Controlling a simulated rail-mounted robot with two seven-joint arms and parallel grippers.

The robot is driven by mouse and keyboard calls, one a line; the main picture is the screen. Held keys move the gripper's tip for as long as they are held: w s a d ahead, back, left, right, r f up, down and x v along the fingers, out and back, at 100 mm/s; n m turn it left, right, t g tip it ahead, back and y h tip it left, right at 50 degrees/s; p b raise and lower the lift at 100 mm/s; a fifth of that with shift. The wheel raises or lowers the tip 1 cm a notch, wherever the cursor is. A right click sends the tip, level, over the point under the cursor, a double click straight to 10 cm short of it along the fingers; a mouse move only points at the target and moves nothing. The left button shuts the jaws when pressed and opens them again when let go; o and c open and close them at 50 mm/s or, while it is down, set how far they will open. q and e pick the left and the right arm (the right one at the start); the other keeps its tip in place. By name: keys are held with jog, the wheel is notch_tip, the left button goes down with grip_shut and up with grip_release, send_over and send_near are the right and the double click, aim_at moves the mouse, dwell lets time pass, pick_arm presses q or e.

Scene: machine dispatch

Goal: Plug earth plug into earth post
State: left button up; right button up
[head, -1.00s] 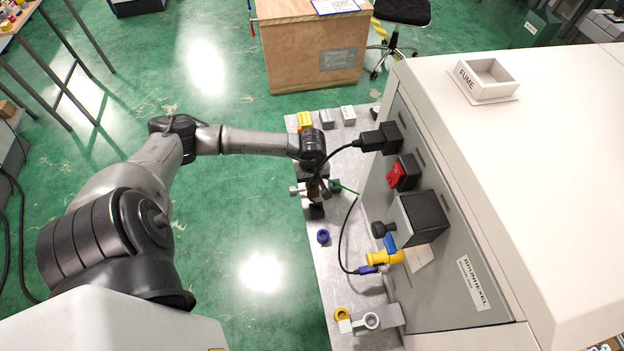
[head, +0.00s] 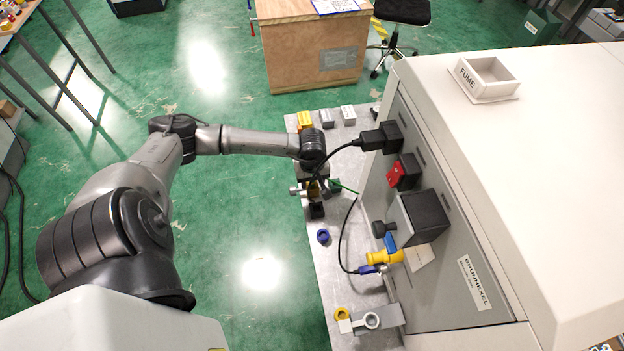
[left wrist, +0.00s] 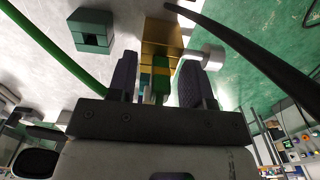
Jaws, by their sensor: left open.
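The earth plug (left wrist: 161,78), striped green and yellow, stands between the fingers of my left gripper (left wrist: 158,84) in the left wrist view. The fingers are apart, one on each side, and I cannot tell whether they touch it. A brass block (left wrist: 160,36), seemingly the earth post, lies just beyond the plug and in line with it; whether the plug is fully seated is hidden. A green cable (left wrist: 68,66) runs off to the left. In the head view my left gripper (head: 313,188) is over the grey plate, with the green cable (head: 344,187) beside it. My right gripper is not in view.
A dark green block with a square opening (left wrist: 92,30) stands left of the brass block. A black cable (left wrist: 245,50) crosses close on the right. The machine (head: 440,270) bounds the plate (head: 338,268) on the right; a blue ring (head: 323,236) lies nearer.

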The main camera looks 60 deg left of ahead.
pick_arm(q)
jog(key=shift+r, duration=0.1)
jog(key=shift+r+p, duration=0.95)
jog(key=shift+r, duration=0.75)
jog(key=shift+f, duration=0.1)
